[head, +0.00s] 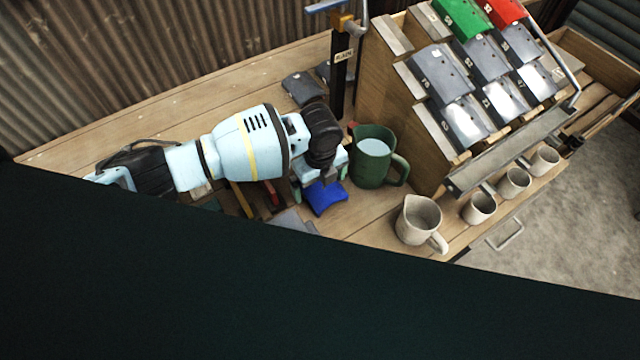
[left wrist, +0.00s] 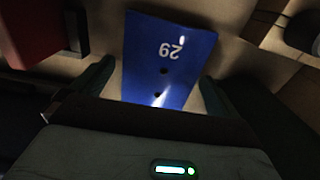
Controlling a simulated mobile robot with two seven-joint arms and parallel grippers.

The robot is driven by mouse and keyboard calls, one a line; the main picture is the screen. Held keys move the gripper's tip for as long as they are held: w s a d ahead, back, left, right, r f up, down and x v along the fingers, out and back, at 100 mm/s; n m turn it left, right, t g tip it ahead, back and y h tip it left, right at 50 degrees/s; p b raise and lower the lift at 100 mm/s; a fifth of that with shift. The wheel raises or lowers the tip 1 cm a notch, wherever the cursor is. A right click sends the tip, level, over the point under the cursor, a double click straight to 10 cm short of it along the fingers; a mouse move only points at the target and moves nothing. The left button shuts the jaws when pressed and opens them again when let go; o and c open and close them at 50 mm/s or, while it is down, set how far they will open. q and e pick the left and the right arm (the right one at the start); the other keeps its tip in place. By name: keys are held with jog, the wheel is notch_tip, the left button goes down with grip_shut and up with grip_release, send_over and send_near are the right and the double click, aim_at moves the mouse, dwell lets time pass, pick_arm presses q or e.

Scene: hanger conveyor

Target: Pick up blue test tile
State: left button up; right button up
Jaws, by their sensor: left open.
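The blue test tile (head: 325,198) lies on the wooden bench, below my left gripper in the head view. In the left wrist view the fingertips (left wrist: 155,82) stand left and right of the tile with a gap to each side. I cannot tell how far they are above the bench. My right gripper is not in view.
A green jug (head: 372,158) stands close to the right of my left gripper. A cream pitcher (head: 418,221) and several cups (head: 479,208) stand along the front. A sloped rack (head: 425,150) holds grey, green and red tiles. Dark tiles (head: 303,89) lie behind; a large dark shape hides the foreground.

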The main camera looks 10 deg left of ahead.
aim_at(320, 183)
pick_arm(q)
jog(key=c, duration=1.1)
notch_tip(320, 183, up, 10)
jog(key=shift+r+p, duration=0.1)
jog(key=shift+p, duration=0.3)
